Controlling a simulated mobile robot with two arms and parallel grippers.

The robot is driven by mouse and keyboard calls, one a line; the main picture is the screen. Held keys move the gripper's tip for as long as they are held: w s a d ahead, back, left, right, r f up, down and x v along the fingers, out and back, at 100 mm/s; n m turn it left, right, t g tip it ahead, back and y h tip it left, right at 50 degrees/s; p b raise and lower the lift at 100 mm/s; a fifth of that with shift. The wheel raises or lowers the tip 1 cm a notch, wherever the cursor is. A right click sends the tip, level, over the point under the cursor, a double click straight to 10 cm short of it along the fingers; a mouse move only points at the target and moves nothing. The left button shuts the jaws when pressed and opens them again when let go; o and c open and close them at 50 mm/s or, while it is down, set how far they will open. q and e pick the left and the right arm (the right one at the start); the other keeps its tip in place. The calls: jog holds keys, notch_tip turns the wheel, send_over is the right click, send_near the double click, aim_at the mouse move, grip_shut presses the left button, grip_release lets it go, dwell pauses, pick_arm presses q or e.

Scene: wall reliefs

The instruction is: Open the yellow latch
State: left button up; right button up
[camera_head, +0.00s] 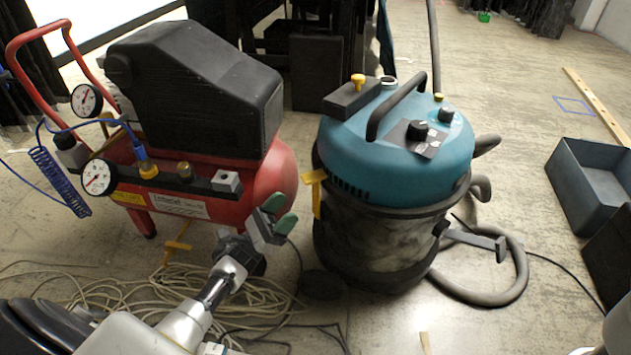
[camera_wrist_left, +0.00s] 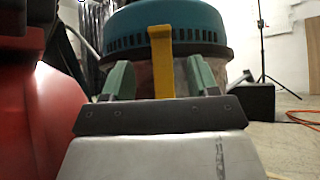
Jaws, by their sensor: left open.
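The yellow latch (camera_head: 316,190) is on the left side of the teal-topped vacuum cleaner (camera_head: 395,160), at the seam between lid and drum. It shows in the left wrist view as an upright yellow strip with a bent top (camera_wrist_left: 161,62). My left gripper (camera_head: 280,215) is open and empty, to the left of the latch and a little lower. In the left wrist view its two green fingertips (camera_wrist_left: 160,82) stand on either side of the latch strip. The strip's lower end is hidden behind the gripper body. I cannot tell whether the fingers touch it. My right gripper does not show.
A red compressor (camera_head: 180,170) with a black cover stands left of the vacuum, close to my left gripper. Coiled pale cable (camera_head: 190,295) lies on the floor below. A grey hose (camera_head: 510,280) curls right of the vacuum. An open dark box (camera_head: 590,185) is at the right.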

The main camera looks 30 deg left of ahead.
aim_at(308, 180)
pick_arm(q)
jog(key=b+x, duration=0.2)
jog(key=x, duration=0.8)
grip_shut()
